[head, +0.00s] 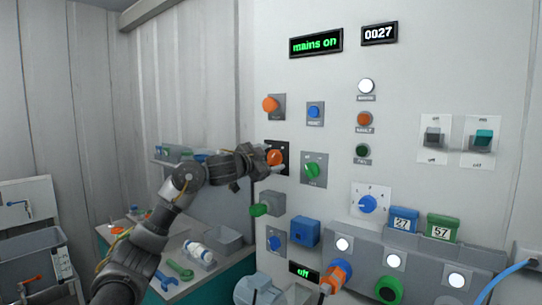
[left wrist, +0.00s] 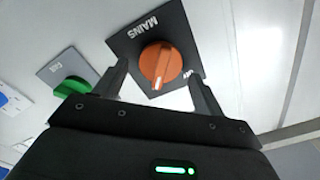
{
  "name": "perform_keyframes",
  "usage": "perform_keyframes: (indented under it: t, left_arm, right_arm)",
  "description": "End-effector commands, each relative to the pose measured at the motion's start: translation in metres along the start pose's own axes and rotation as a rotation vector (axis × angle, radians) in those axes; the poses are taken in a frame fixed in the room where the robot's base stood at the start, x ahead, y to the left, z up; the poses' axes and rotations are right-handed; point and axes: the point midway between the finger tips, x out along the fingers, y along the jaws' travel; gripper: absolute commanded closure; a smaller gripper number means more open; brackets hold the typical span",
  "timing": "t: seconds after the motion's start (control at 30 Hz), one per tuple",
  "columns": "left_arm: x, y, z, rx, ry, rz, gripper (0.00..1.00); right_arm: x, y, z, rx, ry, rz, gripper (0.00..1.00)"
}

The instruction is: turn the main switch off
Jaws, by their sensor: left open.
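The main switch is an orange rotary knob (left wrist: 165,62) on a black plate marked MAINS, with another label at its lower edge partly hidden. In the head view the knob (head: 275,157) is on the left part of the grey panel. A display (head: 316,43) above reads "mains on" in green. My left gripper (head: 264,160) is right at the knob and partly covers its plate. In the left wrist view the two fingers of my left gripper (left wrist: 158,72) are apart, one on each side of the knob. I cannot tell whether they touch it. My right gripper is not in view.
A green knob marked FAN (left wrist: 73,86) sits beside the switch, also in the head view (head: 312,170). A bench (head: 205,262) with tools stands lower left.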

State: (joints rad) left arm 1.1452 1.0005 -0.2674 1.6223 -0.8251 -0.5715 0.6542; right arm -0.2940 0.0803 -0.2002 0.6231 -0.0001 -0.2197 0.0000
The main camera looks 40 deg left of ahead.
Motion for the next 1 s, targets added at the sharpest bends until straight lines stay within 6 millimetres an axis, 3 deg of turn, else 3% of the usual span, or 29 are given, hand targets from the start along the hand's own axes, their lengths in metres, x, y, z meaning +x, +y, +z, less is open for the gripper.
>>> perform_keyframes:
  t: [0.37, 0.7, 1.0]
  left_arm:
    - [0.0064, 0.0011, 0.0000, 0.000, 0.000, 0.001, 0.30]
    - [0.0063, 0.0010, -0.0001, 0.000, 0.000, 0.001, 0.74]
    - [0.0065, 0.0005, -0.0012, -0.041, 0.000, 0.002, 0.74]
  right_arm:
    - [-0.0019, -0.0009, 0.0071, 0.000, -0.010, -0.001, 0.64]
    - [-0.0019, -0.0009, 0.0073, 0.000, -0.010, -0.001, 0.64]
    - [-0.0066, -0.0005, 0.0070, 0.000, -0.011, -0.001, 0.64]
